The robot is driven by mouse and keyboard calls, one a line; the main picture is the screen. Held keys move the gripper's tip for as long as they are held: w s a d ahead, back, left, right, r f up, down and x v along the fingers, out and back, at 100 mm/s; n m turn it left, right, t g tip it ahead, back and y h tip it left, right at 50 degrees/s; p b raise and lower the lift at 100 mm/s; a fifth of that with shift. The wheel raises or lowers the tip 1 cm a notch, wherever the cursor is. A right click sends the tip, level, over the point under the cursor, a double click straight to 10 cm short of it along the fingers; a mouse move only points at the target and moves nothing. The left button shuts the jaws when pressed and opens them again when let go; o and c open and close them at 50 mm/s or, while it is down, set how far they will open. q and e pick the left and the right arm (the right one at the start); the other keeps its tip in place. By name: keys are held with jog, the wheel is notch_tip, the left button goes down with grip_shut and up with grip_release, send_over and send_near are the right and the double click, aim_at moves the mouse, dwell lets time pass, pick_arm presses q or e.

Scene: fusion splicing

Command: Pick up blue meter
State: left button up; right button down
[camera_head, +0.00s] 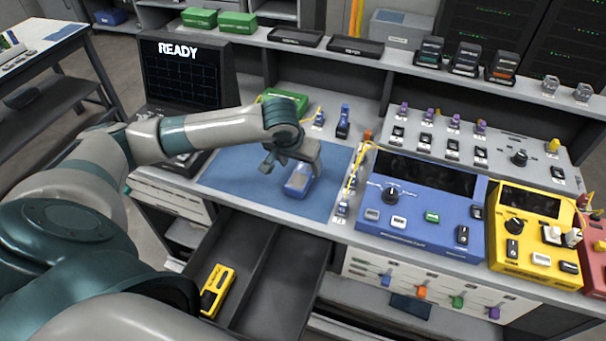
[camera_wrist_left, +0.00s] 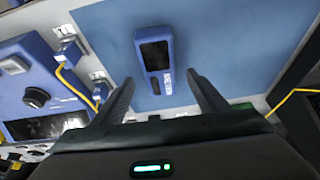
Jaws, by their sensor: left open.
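The blue meter (camera_head: 298,181), a small handheld unit with a dark screen, lies on the blue mat (camera_head: 235,179). My left gripper (camera_head: 283,163) is above the mat close to the meter and partly covers it in the head view. In the left wrist view the meter (camera_wrist_left: 154,52) lies beyond the open fingertips of the gripper (camera_wrist_left: 162,84), with its near end toward the gap between them. The fingers are empty. I cannot tell the exact height of the fingers above it. My right gripper is not in view.
A large blue bench instrument (camera_head: 420,205) stands right of the mat, with a yellow instrument (camera_head: 528,232) beyond it. Yellow cables (camera_head: 354,180) run along the mat's right edge. An open drawer (camera_head: 284,270) below holds a yellow meter (camera_head: 217,290). A monitor (camera_head: 185,75) stands behind.

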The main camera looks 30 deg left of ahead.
aim_at(303, 171)
pick_arm(q)
jog(key=x, duration=0.3)
jog(key=shift+s+d+p, duration=0.1)
jog(key=shift+p, duration=0.2)
jog(key=shift+f, duration=0.2)
jog(key=c, duration=1.2)
jog(key=shift+c, duration=0.7)
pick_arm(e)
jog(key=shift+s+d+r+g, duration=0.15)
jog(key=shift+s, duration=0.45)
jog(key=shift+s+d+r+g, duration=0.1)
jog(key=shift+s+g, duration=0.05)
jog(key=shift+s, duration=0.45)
